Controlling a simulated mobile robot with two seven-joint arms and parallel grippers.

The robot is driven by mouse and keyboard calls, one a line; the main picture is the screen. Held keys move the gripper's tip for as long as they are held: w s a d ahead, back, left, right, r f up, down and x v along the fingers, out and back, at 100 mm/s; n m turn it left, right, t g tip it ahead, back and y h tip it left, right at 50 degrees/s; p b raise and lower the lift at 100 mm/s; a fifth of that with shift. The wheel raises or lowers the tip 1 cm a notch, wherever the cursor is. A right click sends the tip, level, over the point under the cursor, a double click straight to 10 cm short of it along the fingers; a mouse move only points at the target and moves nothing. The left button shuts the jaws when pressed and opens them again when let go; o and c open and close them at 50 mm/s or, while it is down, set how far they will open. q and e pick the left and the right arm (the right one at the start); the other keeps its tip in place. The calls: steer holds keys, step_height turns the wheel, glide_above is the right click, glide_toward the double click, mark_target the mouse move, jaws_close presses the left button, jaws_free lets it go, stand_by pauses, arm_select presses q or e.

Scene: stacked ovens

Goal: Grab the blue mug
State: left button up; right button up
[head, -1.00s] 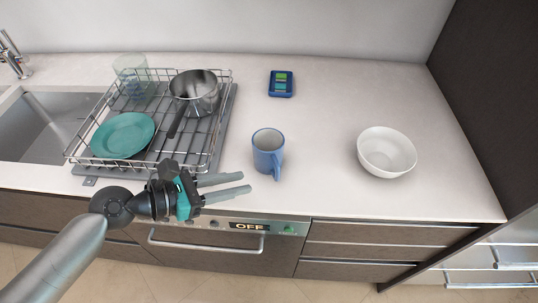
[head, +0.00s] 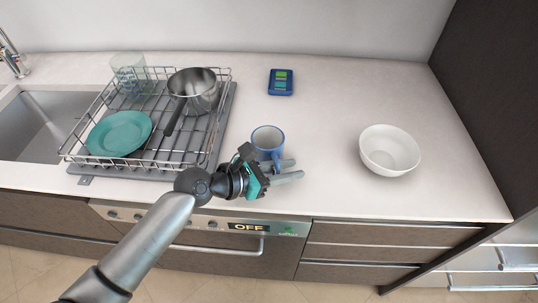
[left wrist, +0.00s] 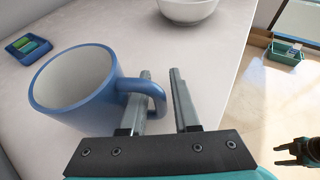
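The blue mug (head: 266,138) stands upright on the counter, right of the dish rack. It shows large in the left wrist view (left wrist: 75,92), its handle pointing toward my left gripper. My left gripper (head: 294,168) is at the front of the mug, by the handle. In the left wrist view its fingers (left wrist: 160,78) are apart, with the outer part of the handle between them. The left finger seems to pass through the handle loop; contact is unclear. My right gripper (left wrist: 279,154) shows small at the right edge of the left wrist view, fingers apart and empty.
A wire dish rack (head: 222,122) holds a teal plate (head: 119,133), a pot (head: 201,94) and a glass (head: 128,70). A white bowl (head: 389,150) stands to the right. Counter between mug and bowl is clear.

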arm_select(q)
steer(key=shift+c, duration=0.2)
jaws_close()
stand_by(1.3)
